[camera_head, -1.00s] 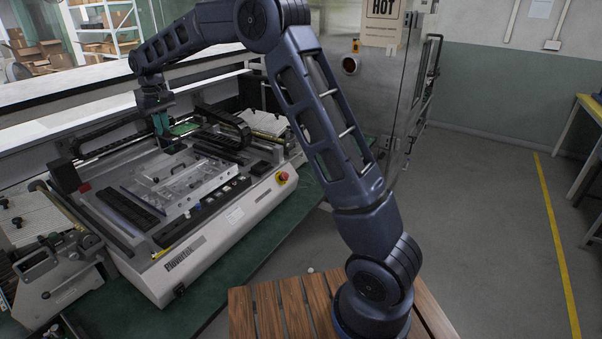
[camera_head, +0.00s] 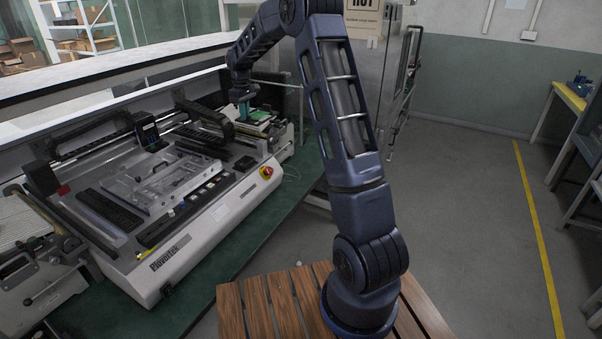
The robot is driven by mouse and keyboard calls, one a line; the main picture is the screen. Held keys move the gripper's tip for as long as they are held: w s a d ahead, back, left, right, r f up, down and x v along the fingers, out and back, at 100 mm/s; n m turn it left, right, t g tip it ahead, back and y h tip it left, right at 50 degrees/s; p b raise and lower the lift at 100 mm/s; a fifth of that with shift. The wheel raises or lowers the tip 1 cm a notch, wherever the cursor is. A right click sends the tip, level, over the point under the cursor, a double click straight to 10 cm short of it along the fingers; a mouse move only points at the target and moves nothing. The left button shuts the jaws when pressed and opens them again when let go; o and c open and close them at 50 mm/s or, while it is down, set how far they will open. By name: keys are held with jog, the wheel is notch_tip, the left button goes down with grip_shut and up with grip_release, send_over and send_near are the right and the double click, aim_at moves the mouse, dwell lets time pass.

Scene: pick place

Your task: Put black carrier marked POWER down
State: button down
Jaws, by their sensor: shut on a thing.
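My gripper (camera_head: 244,110), with teal fingers, is at the back right of the machine, over its far right end. It is shut on a small flat piece whose green top (camera_head: 261,117) shows to the right of the fingers. I take this piece to be the carrier; its black frame and POWER marking are too small to make out. The piece is close above or on the pale conveyor section (camera_head: 283,134); I cannot tell whether it touches. The fingertips and the near part of the piece are partly hidden.
Another device (camera_head: 40,270) stands at the left. Floor at right is open.

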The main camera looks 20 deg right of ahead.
jog(key=d+f, duration=0.2)
jog(key=d, duration=0.8)
jog(key=d+f, duration=0.2)
jog(key=d, duration=0.8)
jog(key=f, duration=2.7)
jog(key=shift+w+a+f, duration=0.15)
jog(key=shift+w+a, duration=0.05)
jog(key=shift+w, duration=0.05)
jog(key=c, duration=1.9)
grip_release()
jog(key=shift+f, duration=0.1)
jog(key=o, duration=0.4)
jog(key=shift+o, duration=0.2)
